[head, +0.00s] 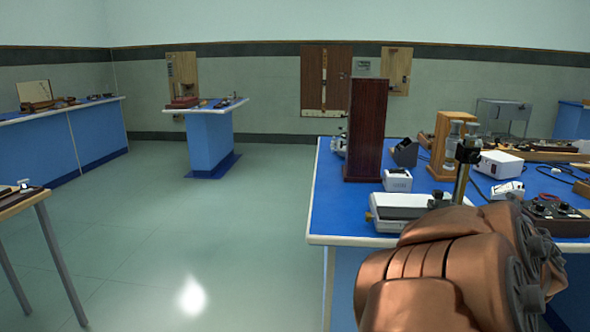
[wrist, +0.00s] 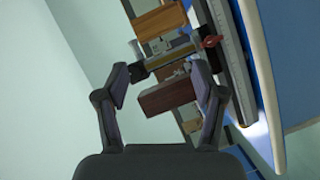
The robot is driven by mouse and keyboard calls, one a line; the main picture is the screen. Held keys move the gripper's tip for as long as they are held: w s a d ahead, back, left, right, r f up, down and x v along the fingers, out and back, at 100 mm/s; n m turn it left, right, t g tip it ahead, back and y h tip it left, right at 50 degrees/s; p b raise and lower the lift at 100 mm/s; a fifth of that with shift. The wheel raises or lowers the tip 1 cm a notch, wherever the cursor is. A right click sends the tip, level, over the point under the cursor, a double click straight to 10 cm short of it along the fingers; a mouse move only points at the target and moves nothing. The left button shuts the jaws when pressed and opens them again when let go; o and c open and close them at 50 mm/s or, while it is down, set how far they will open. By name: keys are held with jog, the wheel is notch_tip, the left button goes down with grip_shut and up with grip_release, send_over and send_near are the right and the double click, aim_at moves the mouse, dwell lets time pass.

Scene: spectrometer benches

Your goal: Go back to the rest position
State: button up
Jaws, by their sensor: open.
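My gripper (wrist: 159,80) is open in the wrist view, with its two dark fingers apart and nothing between the tips. Beyond the fingers, the wrist view shows a tilted scene with a brown wooden block (wrist: 166,96) and other bench equipment some way off. In the head view my copper-coloured arm fills the lower right, in front of the blue bench (head: 345,215). The arm hides part of that bench, and the fingers cannot be made out there.
The blue bench holds a tall dark wooden box (head: 365,130), a white instrument (head: 402,208), a white box (head: 500,164) and a black control box (head: 555,215). A small table (head: 25,200) stands at left. A blue pedestal bench (head: 210,140) stands farther back. The floor (head: 200,230) between is clear.

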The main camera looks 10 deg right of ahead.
jog(key=s+a+f+m+g+y+p, duration=0.1)
jog(key=s+a+m+g+y+p, duration=0.3)
jog(key=a+p, duration=0.5)
jog(key=s+a+f+m+g+y+p, duration=0.15)
jog(key=s+a+g+y+p, duration=0.3)
jog(key=a, duration=0.85)
jog(key=s+a+r+g+y+p, duration=0.1)
jog(key=s+a+r+g+p, duration=0.1)
jog(key=s+a, duration=0.6)
jog(key=s+a+r+g+y+p, duration=0.1)
jog(key=s+a+g+y+p, duration=0.1)
jog(key=s+a, duration=0.6)
jog(key=shift+s+a+r+g+p, duration=0.4)
jog(key=shift+a+g+p, duration=0.15)
jog(key=shift+p, duration=0.7)
